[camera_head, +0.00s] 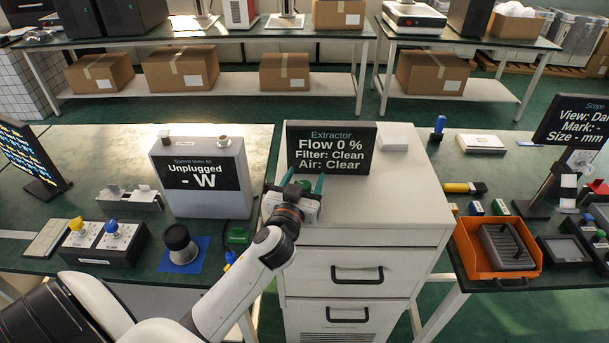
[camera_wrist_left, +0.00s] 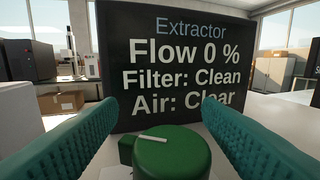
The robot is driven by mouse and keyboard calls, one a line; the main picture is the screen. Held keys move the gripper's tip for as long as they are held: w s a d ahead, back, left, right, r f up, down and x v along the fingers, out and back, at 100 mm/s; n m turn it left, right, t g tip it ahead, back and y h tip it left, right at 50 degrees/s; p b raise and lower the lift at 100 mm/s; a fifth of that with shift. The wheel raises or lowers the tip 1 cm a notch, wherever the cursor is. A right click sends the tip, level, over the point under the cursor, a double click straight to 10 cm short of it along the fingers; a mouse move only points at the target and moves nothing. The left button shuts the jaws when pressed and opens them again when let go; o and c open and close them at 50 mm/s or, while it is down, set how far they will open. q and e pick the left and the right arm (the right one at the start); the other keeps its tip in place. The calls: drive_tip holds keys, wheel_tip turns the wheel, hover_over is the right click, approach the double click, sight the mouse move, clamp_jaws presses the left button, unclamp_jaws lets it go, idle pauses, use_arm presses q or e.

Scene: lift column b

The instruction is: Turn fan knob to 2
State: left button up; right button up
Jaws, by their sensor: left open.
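The extractor display (camera_head: 331,148) stands on the white cabinet and reads Flow 0 %, Filter: Clean, Air: Clear. It also fills the upper middle of the left wrist view (camera_wrist_left: 175,65). A green round fan knob (camera_wrist_left: 172,155) with a white pointer line sits in front of the display; the line lies nearly level. In the head view the knob (camera_head: 305,185) is small and partly hidden by my gripper. My left gripper (camera_head: 303,183) is open, with its teal fingers on either side of the knob and a visible gap on each side. My right gripper is not in view.
A grey meter box (camera_head: 203,178) reading Unplugged stands left of the cabinet. The white cabinet top (camera_head: 410,190) is clear to the right, apart from a small white box (camera_head: 394,144) at the back. An orange tray (camera_head: 463,249) lies on the right bench.

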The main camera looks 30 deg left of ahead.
use_arm(q)
drive_tip(key=shift+w, duration=0.25)
drive_tip(key=c, duration=1)
